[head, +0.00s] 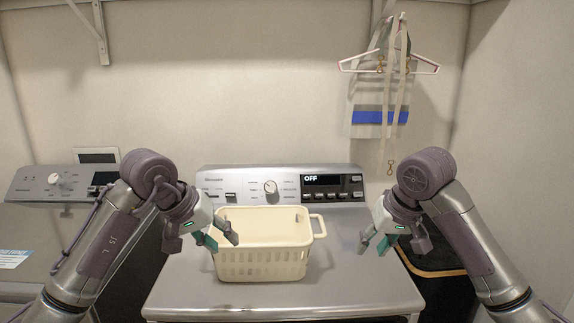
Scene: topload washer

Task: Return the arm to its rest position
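My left gripper (202,240) hangs at the left end of a cream plastic basket (264,266). Its fingers are spread and overlap the basket's left rim in the picture. I see nothing held between them, and I cannot tell whether they touch the basket. My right gripper (394,243) is open and empty over the right side of the washer top, apart from the basket. Both arms are bent, with the forearms rising from the lower corners and the grippers turned inward and down.
The basket stands upright on the grey washer top (340,290), before the control panel (282,187) whose display reads OFF. A second machine (50,182) stands at left. A hanger with a cloth bag (378,105) hangs on the back wall. The washer top's front right is clear.

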